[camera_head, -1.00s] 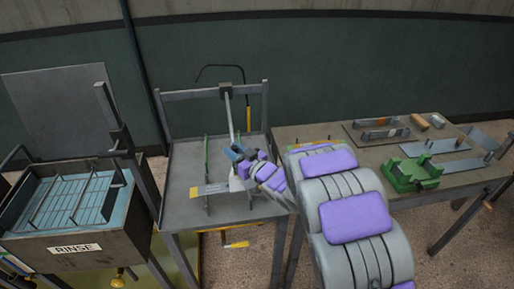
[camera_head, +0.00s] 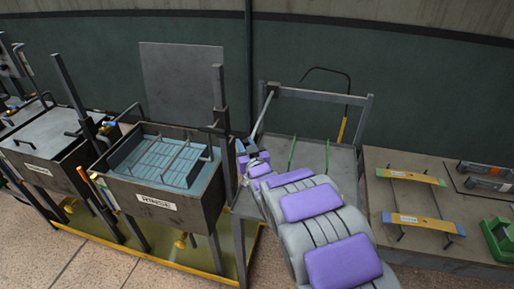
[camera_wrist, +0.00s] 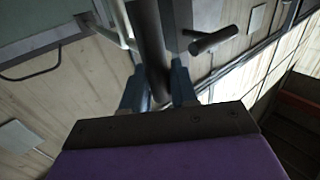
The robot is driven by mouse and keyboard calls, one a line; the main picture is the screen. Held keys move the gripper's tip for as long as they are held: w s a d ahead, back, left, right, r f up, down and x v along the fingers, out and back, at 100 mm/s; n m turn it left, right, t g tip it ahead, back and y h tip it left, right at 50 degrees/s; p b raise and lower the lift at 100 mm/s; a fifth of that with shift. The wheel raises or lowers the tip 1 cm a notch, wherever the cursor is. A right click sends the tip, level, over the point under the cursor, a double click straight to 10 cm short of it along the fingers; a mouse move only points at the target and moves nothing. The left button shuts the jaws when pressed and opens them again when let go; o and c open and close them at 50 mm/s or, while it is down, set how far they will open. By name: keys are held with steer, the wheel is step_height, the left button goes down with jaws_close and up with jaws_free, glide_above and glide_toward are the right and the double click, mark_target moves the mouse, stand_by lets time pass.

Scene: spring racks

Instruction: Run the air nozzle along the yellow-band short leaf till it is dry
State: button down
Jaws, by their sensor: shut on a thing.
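My gripper (camera_head: 243,152) is at the left side of the grey drying stand (camera_head: 312,152), beside its left post. In the wrist view its blue fingers (camera_wrist: 158,90) are shut on a dark round piece (camera_wrist: 150,45), which I take to be the air nozzle's handle. In the head view a pale rod (camera_head: 262,115) runs from my gripper up to the stand's top bar. The yellow-band short leaf does not show now; my arm covers the front of the stand. Two green uprights (camera_head: 292,153) stand on it.
A rinse tank (camera_head: 160,207) with a wire rack stands close left of my gripper. Another lidded tank (camera_head: 45,140) is further left.

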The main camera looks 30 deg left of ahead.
steer(key=shift+s+a, duration=0.1)
stand_by(0.3)
steer(key=c, duration=1.2)
jaws_free()
steer(key=shift+c, duration=0.2)
steer(key=shift+o, duration=1)
steer(key=shift+a+f, duration=0.1)
steer(key=shift+a, duration=0.3)
steer(key=shift+d, duration=0.15)
steer(key=shift+d, duration=0.15)
steer(key=shift+s+d, duration=0.15)
steer(key=shift+d, duration=0.25)
steer(key=b+v, duration=0.4)
steer(key=v, duration=1)
